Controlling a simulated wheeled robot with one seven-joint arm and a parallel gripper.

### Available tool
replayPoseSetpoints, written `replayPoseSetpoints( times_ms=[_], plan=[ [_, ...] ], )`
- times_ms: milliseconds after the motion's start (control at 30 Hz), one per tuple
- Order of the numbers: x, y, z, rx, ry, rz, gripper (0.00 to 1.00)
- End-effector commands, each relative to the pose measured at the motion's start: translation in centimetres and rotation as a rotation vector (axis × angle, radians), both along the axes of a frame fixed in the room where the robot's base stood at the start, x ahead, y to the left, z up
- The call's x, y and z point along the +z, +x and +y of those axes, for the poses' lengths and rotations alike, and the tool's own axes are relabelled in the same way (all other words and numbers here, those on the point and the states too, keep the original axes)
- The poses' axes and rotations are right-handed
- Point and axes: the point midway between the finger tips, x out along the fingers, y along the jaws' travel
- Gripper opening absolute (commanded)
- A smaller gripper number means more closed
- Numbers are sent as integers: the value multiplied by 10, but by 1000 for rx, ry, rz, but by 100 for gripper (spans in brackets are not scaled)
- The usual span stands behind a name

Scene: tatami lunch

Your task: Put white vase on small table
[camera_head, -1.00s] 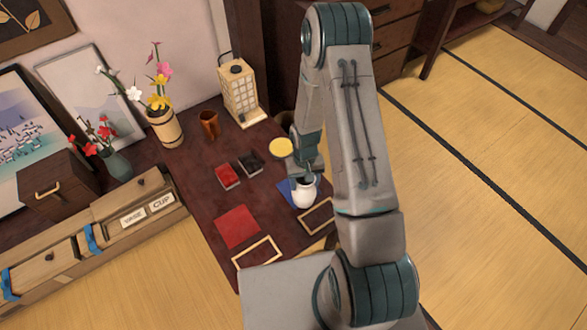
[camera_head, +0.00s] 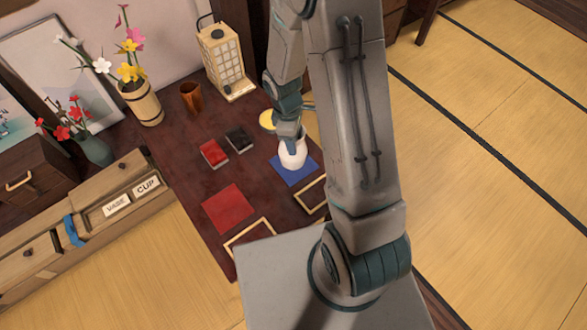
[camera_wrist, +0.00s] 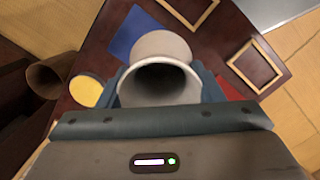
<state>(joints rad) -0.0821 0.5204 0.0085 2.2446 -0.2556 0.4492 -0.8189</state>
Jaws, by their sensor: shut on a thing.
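The white vase (camera_head: 292,154) is in my gripper (camera_head: 290,138), seen over the far edge of a blue square mat (camera_head: 294,172). I cannot tell whether its base touches anything. In the wrist view its open mouth and rim (camera_wrist: 160,82) face the camera, with my fingers on both sides. The blue mat (camera_wrist: 138,32) shows beyond it to the upper left. The low dark red table (camera_head: 240,178) lies beneath. My arm hides part of the table's right side.
A red box (camera_head: 213,153), a black box (camera_head: 239,139), a yellow disc (camera_head: 268,120), a red mat (camera_head: 228,208) and two wooden frames (camera_head: 250,238) lie around. A brown cup (camera_head: 191,97), a lantern (camera_head: 224,62) and flower pots stand farther back. Tatami floor at right is clear.

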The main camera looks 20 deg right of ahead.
Motion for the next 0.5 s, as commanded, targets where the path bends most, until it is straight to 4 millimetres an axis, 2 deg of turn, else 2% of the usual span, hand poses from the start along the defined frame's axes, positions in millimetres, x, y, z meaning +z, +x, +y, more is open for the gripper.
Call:
replayPoseSetpoints(
  times_ms=[33, 200, 500],
  plan=[
    [-4, -3, 1, 78, 0, -5, 4],
    [2, -16, 3, 364, 0, -5, 4],
    [7, -42, 4, 820, -2, -5, 4]
  ],
)
